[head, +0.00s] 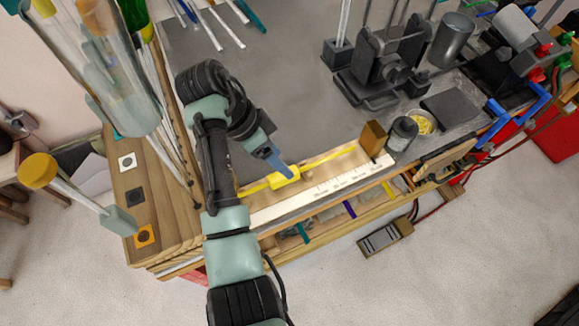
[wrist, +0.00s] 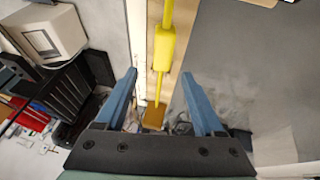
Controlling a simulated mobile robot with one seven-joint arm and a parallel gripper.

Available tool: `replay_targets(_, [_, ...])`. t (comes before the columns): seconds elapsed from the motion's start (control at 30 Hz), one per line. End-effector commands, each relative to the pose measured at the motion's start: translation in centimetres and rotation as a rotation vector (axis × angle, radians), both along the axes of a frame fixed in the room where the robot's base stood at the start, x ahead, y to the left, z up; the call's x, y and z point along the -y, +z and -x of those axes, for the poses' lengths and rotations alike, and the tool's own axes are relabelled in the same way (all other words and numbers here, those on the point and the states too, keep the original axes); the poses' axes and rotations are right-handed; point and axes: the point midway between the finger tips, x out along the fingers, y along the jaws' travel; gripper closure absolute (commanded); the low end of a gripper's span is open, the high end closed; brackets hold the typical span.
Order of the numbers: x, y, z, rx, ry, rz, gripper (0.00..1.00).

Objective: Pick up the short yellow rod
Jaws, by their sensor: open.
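The yellow rod (head: 328,158) lies along a pale wooden strip beside a white ruler in the head view. A thick yellow block (head: 286,175) sits around or on it. In the wrist view the rod (wrist: 167,14) runs down the picture, with the block (wrist: 162,48) on it. My gripper (head: 283,170) is over the strip at the yellow block in the head view. In the wrist view its blue fingers (wrist: 158,75) are open, one on each side of the rod's line, with nothing gripped. I cannot tell the height gap.
A brown block (head: 373,138) stands at the strip's right end; it also shows in the wrist view (wrist: 153,115). A dark cup (head: 403,133) and a yellow-filled dish (head: 420,122) are beyond it. The grey bench top (head: 285,75) behind is mostly clear.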

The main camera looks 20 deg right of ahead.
Motion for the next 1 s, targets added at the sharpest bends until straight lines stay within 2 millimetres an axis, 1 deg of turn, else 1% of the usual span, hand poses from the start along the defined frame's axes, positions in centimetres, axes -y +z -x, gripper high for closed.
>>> replay_targets(0.17, [0.7, -1.6, 0.3, -0.003, 0.002, -0.001, 0.30])
replay_targets(0.3, [1.5, -3.7, 0.6, -0.002, 0.002, -0.001, 0.30])
replay_targets(0.4, [1.9, -4.8, 0.7, -0.001, 0.002, -0.001, 0.30])
replay_targets(0.5, [2.1, -5.3, 0.7, 0.002, 0.003, -0.002, 0.30])
replay_targets(0.7, [2.1, -5.4, 0.7, 0.003, 0.003, -0.002, 0.30])
replay_targets(0.77, [2.1, -5.4, 0.7, 0.003, 0.003, -0.001, 0.41])
replay_targets(0.8, [2.1, -5.4, 0.7, 0.003, 0.003, -0.001, 0.48])
replay_targets(0.97, [2.1, -5.3, 0.7, 0.004, 0.004, -0.001, 0.77])
replay_targets(1.0, [2.1, -5.3, 0.7, 0.004, 0.004, -0.001, 0.84])
